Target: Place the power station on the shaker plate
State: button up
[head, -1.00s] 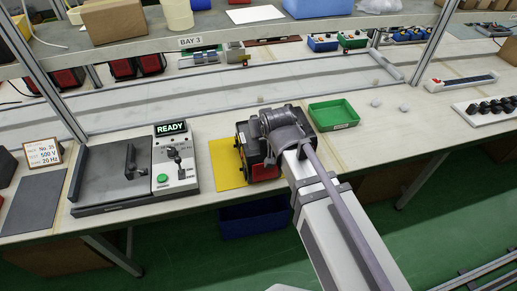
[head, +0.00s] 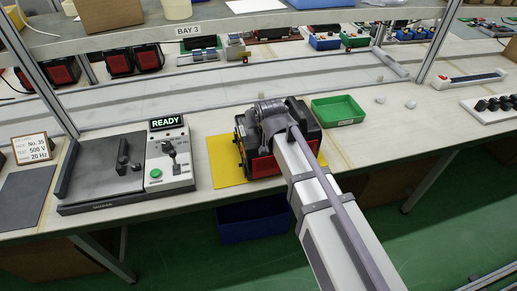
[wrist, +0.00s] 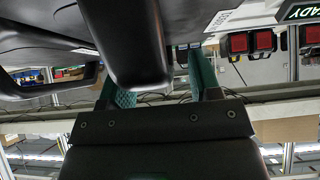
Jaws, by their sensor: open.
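The power station (head: 263,167), a black box with red at its lower front, stands on a yellow mat (head: 228,172) on the bench. My arm and wrist cover much of its top and right side. The shaker plate (head: 95,170) is a flat dark grey plate to its left, and no power station stands on it. In the wrist view, my gripper (wrist: 160,85) is open. Its green-padded fingers stand on either side of a thick dark handle-like bar (wrist: 138,50), apparently part of the power station. Whether the pads touch it is unclear. My fingertips are hidden in the head view.
The shaker's control panel (head: 169,170) has a READY display, a lever and a green button. A green tray (head: 337,110) lies right of the power station. A shelf (head: 240,25) with posts overhangs the back. A sign (head: 33,148) stands at far left.

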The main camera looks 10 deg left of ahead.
jog(key=shift+r, duration=0.15)
grip_shut()
dwell(0.4)
dwell(0.8)
